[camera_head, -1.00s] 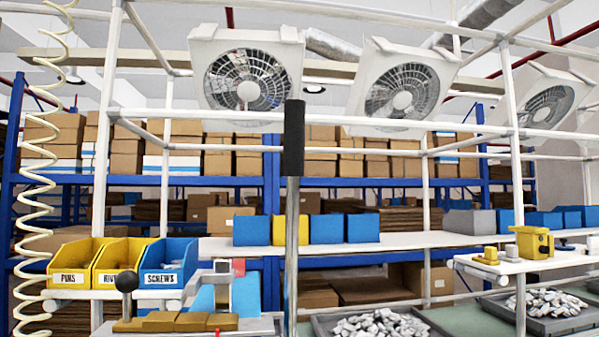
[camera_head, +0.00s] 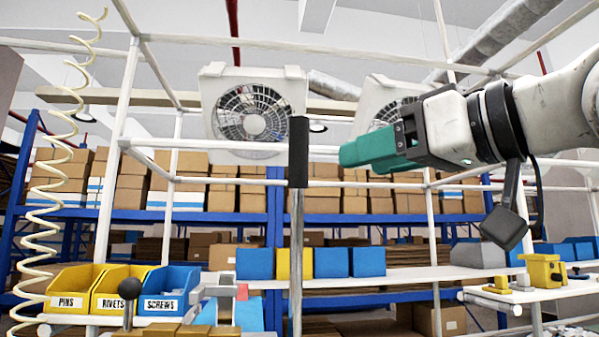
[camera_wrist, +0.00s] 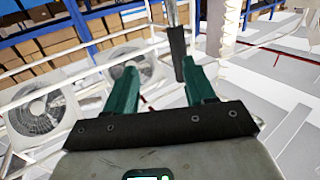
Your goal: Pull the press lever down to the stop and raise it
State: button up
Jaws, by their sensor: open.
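The press lever is an upright grey rod with a black grip (camera_head: 298,152) at its top, near the middle of the head view. My gripper (camera_head: 350,153) has green fingers and comes in from the right, pointing left at the black grip. In the head view a small gap shows between the fingertips and the grip. In the wrist view the fingers (camera_wrist: 160,75) are spread apart and empty. The black grip (camera_wrist: 178,55) shows there beyond the fingers, in line with the gap but closer to the right finger. I see no contact with it.
A white coiled hose (camera_head: 45,190) hangs at the left. Labelled bins (camera_head: 115,290) stand below it. A knobbed fixture (camera_head: 129,290) sits in front of them. White frame bars and fans (camera_head: 252,110) stand behind the lever. A shelf with a yellow block (camera_head: 543,270) is at the right.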

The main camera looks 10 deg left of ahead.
aim_at(306, 148)
jog(key=shift+n+y, duration=0.3)
jog(key=shift+n, duration=0.2)
jog(key=w+a+r, duration=0.1)
jog(key=a, duration=0.2)
jog(key=w+a+p, duration=0.1)
jog(key=w+a, duration=0.1)
jog(key=a, duration=0.1)
jog(key=w+a+r+p, duration=0.1)
jog(key=a, duration=0.2)
jog(key=shift+w+a+r, duration=0.3)
jog(key=shift+w, duration=0.05)
grip_shut()
